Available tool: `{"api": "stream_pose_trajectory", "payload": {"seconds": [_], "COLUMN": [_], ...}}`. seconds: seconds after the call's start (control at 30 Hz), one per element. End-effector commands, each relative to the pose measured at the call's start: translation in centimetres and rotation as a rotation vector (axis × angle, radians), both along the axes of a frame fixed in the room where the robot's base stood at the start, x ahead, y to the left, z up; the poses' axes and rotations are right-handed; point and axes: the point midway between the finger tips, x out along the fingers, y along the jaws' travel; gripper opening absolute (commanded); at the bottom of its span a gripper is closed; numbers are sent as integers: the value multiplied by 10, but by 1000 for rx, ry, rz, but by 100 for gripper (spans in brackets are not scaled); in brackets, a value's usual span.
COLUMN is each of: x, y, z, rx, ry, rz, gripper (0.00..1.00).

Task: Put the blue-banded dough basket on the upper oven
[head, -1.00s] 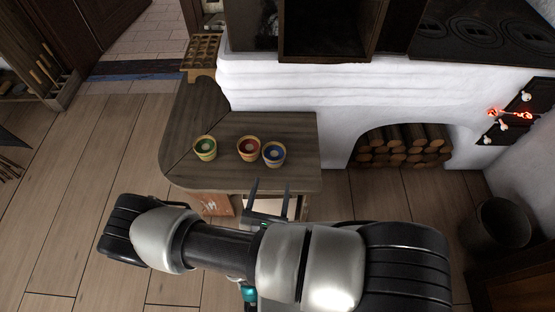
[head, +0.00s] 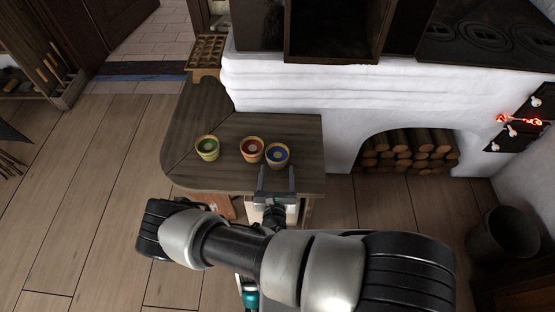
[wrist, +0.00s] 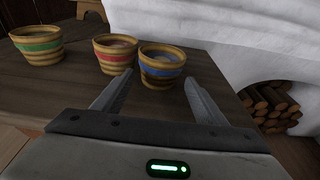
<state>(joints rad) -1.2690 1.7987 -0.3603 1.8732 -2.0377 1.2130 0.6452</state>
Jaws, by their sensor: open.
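The blue-banded dough basket (head: 277,156) stands upright on the wooden bench (head: 228,178), at the right end of a row of three. It also shows in the wrist view (wrist: 161,66), just beyond and between my fingertips. My gripper (head: 277,172) is open and empty at the bench's front edge, close in front of the blue-banded basket. The fingers point at it, and a small gap seems to remain. The upper oven is probably the dark box-like opening (head: 333,32) above the white stove body; its inside is dark.
The red-banded basket (head: 251,149) stands close left of the blue one. The green-banded basket (head: 207,148) is farther left. White stove masonry (head: 290,85) rises behind the bench. A firewood niche (head: 410,148) and a dark bucket (head: 503,235) are at right.

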Motion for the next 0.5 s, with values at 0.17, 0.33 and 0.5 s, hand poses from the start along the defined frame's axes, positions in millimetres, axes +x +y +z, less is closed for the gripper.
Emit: {"api": "stream_pose_trajectory", "payload": {"seconds": [0.17,0.33,0.5], "x": [21,44,51], "y": [-1,-1,-1], "z": [-6,-9,-9], "rx": [1,1,0], "ry": [-3,-2,0], "rz": [-1,0,0], "gripper": [66,66,66]}}
